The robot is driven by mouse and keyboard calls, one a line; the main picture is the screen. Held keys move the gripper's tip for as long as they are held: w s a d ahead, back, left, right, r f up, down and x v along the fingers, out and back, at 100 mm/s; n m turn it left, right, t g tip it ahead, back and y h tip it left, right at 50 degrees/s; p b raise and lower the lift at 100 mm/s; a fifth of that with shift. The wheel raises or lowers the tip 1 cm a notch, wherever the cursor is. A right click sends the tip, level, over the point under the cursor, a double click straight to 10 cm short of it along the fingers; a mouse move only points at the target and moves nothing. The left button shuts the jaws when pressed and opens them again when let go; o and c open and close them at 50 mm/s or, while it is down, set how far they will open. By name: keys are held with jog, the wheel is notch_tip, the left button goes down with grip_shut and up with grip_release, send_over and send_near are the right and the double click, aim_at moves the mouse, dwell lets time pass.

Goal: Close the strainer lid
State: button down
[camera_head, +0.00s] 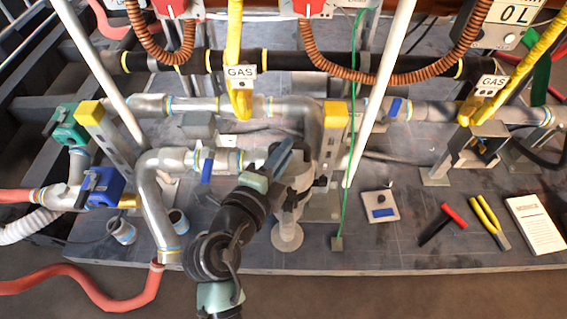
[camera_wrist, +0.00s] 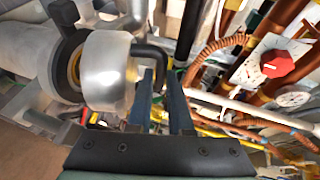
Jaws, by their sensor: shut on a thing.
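The strainer (camera_head: 294,182) is a grey metal vessel standing at the centre of the platform in the head view, partly hidden behind my gripper (camera_head: 280,157). In the wrist view its body shows a dark ring (camera_wrist: 60,72) with a yellow band inside. The lid (camera_wrist: 108,72) is a thick silver disc close in front of that ring; how far it stands from the rim is hard to tell. A black bent handle (camera_wrist: 152,52) runs from the lid's side. My gripper (camera_wrist: 160,95) has its blue fingers around this handle and is shut on it.
Silver pipes (camera_head: 160,200) lie left of the strainer. A green cord (camera_head: 356,130) and white post (camera_head: 378,90) stand to its right.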

jog(key=shift+s+d+f+b, duration=0.2)
jog(key=shift+s+f+b, duration=0.45)
jog(key=shift+b, duration=0.75)
jog(key=shift+f, duration=0.1)
jog(key=c, duration=1.1)
grip_release()
jog(key=shift+a, duration=0.1)
jog(key=shift+s+a+r, duration=0.1)
jog(key=shift+s+r, duration=0.05)
jog(key=shift+r, duration=0.05)
jog(key=p+v, duration=0.4)
jog(key=v, duration=0.8)
jog(key=shift+s, duration=0.3)
jog(key=shift+a+f, duration=0.1)
jog(key=shift+f, duration=0.05)
